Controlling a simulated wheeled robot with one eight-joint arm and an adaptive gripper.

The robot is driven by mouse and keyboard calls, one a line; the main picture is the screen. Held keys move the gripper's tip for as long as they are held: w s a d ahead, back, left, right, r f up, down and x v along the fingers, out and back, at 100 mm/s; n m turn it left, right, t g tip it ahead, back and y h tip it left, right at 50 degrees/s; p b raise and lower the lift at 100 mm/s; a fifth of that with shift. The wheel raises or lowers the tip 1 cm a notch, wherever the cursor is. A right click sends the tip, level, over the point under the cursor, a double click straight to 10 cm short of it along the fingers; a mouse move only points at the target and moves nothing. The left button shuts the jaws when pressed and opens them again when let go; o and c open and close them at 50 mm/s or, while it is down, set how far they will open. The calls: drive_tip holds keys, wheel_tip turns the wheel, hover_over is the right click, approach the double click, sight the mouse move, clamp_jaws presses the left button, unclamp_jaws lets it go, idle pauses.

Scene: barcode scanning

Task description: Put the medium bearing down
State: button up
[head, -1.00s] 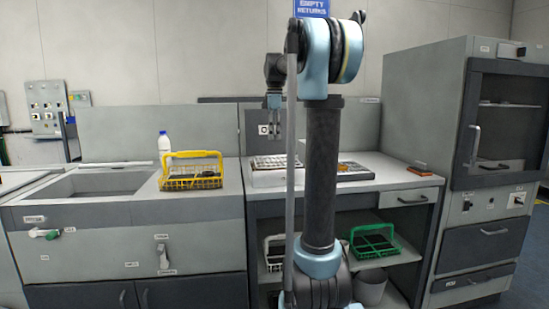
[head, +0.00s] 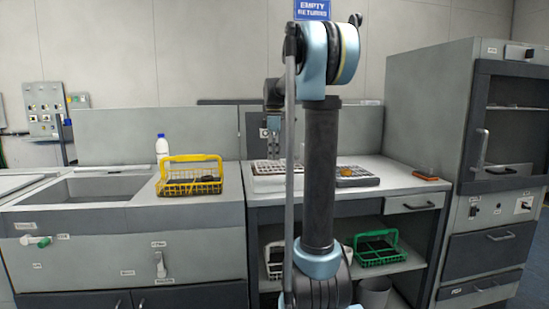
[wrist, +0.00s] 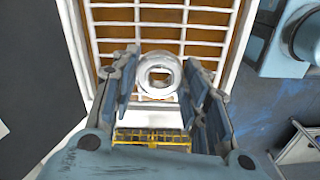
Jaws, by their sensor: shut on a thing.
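The medium bearing, a silvery ring (wrist: 160,75), shows in the wrist view between the fingertips of my gripper (wrist: 160,80), which is shut on it. Behind it lies a white rack (wrist: 186,22) with brown-floored compartments. In the head view my gripper (head: 272,148) points down just above the white rack (head: 285,184) on the right-hand counter. The bearing cannot be made out there, and my arm hides part of the rack. I cannot tell whether the bearing touches the rack.
A yellow basket (head: 190,160) and a white bottle with a blue cap (head: 162,146) stand by the sink on the left. A grey tray (head: 358,182) lies right of the rack. A green basket (head: 378,248) is on the shelf below. A tall cabinet stands at right.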

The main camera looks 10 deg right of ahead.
sight(274, 155)
drive_tip(key=shift+f, duration=1.3)
drive_tip(key=shift+f, duration=0.15)
drive_tip(key=o, duration=1.1)
drive_tip(key=shift+o, duration=0.2)
wheel_tip(274, 155, up, 12)
drive_tip(key=s+f+m+t, duration=0.2)
drive_tip(key=s+f+m, duration=1.3)
drive_tip(key=s+f, duration=1.9)
drive_tip(key=shift+s+d+f+m, duration=0.2)
drive_tip(key=shift+s+f+m, duration=0.15)
drive_tip(key=shift+s, duration=0.2)
